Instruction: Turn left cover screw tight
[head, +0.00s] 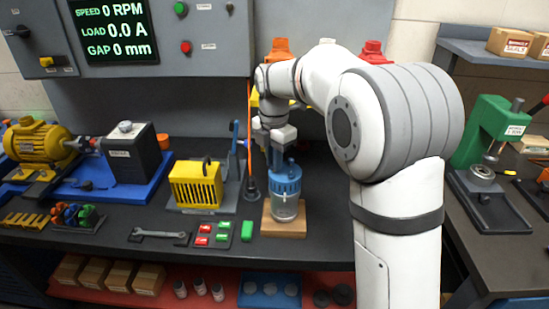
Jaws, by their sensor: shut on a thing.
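A small unit with a blue cover (286,183) and a clear, glass-like body (284,208) stands upright on a wooden block (282,228) at the middle of the bench. My gripper (277,158) points down at the left part of the top of the blue cover. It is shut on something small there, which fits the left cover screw. The screw itself is hidden by the fingers and too small to make out.
A yellow slotted guard (196,185) stands to the left, with red and green tags (224,232) in front. A wrench (158,234) lies farther left. A yellow motor (38,142) is at the far left. A green press (490,130) stands on the right bench.

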